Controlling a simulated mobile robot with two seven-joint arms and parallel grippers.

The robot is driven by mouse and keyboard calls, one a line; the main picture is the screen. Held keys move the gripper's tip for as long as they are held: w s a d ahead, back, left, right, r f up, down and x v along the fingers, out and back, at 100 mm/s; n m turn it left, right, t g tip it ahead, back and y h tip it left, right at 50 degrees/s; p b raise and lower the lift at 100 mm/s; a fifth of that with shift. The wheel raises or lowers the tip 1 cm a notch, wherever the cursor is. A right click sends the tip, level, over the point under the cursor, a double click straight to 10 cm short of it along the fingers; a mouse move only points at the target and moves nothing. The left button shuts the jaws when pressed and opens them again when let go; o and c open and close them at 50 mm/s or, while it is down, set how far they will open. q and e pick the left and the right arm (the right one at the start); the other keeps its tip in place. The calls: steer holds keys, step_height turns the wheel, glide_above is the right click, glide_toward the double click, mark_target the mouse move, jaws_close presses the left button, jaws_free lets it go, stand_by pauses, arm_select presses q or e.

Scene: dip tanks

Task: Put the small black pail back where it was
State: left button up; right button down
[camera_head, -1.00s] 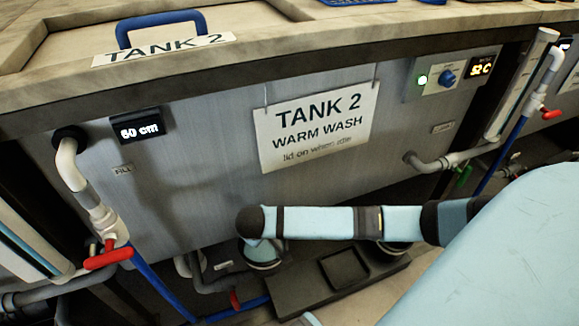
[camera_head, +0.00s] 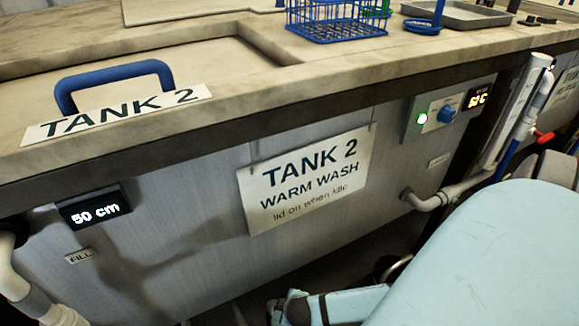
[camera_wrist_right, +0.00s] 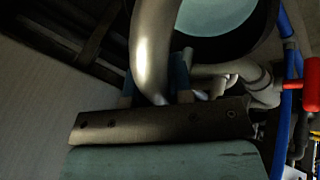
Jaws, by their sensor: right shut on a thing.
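In the right wrist view, my right gripper (camera_wrist_right: 157,95) is shut on a thick, curved metal handle (camera_wrist_right: 152,45). The handle appears to belong to the small black pail (camera_wrist_right: 264,38), whose dark round wall and pale teal inside show at the top edge. Most of the pail is cut off, and I cannot tell what is under it. A dark round shape with a metal loop (camera_head: 399,267) shows beside the arm, partly hidden. My left gripper is in neither view.
Grey pipes (camera_wrist_right: 225,74), a blue pipe and a red valve handle (camera_wrist_right: 312,84) are close by on the right of the wrist view. Tank 2's front panel (camera_head: 190,210) stands ahead, under a counter holding a blue wire basket (camera_head: 335,22).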

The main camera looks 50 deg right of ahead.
step_height(320, 180, down, 11)
steer(key=b, duration=0.4)
steer(key=shift+w+f, duration=0.1)
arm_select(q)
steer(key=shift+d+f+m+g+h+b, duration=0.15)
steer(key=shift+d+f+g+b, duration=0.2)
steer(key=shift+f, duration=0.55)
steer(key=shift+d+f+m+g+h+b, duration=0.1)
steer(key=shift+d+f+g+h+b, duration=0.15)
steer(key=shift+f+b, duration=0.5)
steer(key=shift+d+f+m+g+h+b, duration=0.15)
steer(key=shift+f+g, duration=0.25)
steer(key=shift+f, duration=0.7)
arm_select(e)
steer(key=shift+f, duration=2.4)
steer(key=c, duration=1)
jaws_free()
